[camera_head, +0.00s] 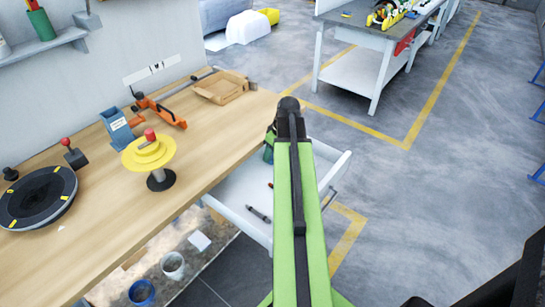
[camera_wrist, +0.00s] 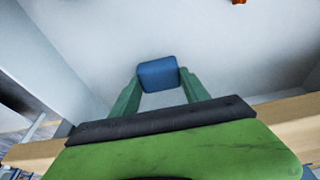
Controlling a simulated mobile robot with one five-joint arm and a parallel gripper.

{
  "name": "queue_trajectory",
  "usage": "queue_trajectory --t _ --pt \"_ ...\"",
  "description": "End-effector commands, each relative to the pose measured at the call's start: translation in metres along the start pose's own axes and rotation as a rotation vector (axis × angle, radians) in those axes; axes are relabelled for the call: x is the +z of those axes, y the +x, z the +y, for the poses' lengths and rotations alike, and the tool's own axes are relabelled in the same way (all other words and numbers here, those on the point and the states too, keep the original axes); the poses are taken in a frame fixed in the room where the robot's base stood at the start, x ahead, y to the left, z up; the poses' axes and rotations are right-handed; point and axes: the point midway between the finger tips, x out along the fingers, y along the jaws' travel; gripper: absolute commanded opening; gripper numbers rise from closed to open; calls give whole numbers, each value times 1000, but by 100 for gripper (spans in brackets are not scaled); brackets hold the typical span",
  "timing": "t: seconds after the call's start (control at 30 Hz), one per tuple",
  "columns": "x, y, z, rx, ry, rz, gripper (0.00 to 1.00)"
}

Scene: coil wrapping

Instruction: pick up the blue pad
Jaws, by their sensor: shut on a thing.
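The blue pad (camera_wrist: 158,74) is held between the two green fingertips of my gripper (camera_wrist: 158,85) in the wrist view. It is a small, rounded blue block. Behind it is the pale inner surface of the white tray or drawer (camera_wrist: 230,45). I cannot tell whether the pad touches that surface. In the head view my green arm reaches to the white tray (camera_head: 335,172) beside the workbench. There the pad is hidden, and only a bit of the green gripper (camera_head: 268,150) shows left of the arm.
The wooden workbench (camera_head: 110,215) holds a yellow spool (camera_head: 148,155), a black turntable (camera_head: 38,198), a blue box (camera_head: 117,130), an orange tool (camera_head: 160,112) and a cardboard tray (camera_head: 222,88). A dark marker-like item (camera_head: 258,214) lies in the white tray. Floor to the right is clear.

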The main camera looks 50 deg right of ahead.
Motion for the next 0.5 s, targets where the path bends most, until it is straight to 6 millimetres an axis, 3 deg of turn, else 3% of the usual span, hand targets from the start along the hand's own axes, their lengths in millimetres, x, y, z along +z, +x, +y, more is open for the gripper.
queue_trajectory --t 0.27,0.5 --pt "-1 -6 0 0 0 0 15" --pt "-11 -41 0 0 1 0 15"
